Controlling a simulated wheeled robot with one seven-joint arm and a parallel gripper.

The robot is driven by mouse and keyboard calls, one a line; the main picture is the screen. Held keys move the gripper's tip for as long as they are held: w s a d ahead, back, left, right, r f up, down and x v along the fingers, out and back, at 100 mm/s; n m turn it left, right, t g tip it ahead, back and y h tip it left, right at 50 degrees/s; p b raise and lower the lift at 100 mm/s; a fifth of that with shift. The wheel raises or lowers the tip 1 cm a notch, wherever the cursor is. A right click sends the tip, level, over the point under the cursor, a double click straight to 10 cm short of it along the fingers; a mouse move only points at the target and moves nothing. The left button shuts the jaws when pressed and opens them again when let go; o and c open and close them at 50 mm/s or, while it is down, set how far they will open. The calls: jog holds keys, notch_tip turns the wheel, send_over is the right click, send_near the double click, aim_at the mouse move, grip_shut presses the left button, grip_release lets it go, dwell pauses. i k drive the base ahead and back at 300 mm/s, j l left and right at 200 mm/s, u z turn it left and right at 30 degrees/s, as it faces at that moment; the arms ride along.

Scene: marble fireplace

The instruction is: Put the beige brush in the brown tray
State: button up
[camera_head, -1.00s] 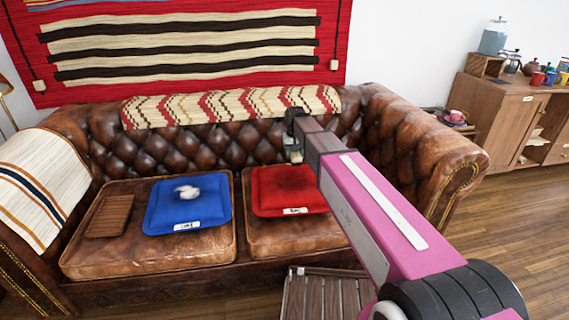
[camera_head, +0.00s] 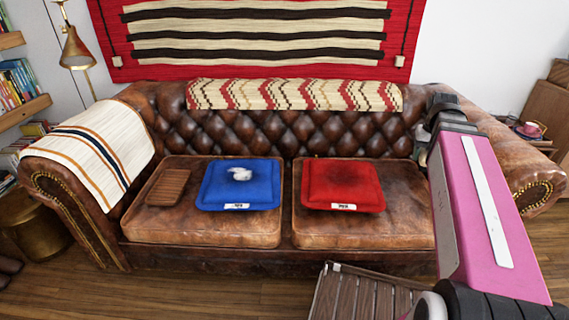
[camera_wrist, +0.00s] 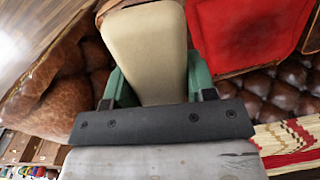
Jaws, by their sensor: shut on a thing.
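The beige brush (camera_wrist: 146,50) is held between the green fingers of my gripper (camera_wrist: 150,88) in the wrist view, its pale broad body pointing away from the wrist. In the head view my gripper (camera_head: 422,152) is at the right, in front of the sofa back and right of the red cushion; the brush is hard to make out there. The brown tray (camera_head: 168,187), flat and ribbed, lies on the left seat of the leather sofa, well left of my gripper. Nothing shows in it.
A blue cushion (camera_head: 222,196) with a small white object (camera_head: 240,174) on it lies right of the tray. A red cushion (camera_head: 342,185) lies on the right seat. A slatted wooden piece (camera_head: 365,294) stands on the floor in front. The sofa arm (camera_head: 70,190) rises at left.

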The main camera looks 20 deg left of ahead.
aim_at(170, 187)
jog(key=k+j+u, duration=0.25)
jog(key=j, duration=1.5)
jog(key=j+u, duration=0.3)
jog(key=j, duration=1.45)
jog(key=i, duration=0.05)
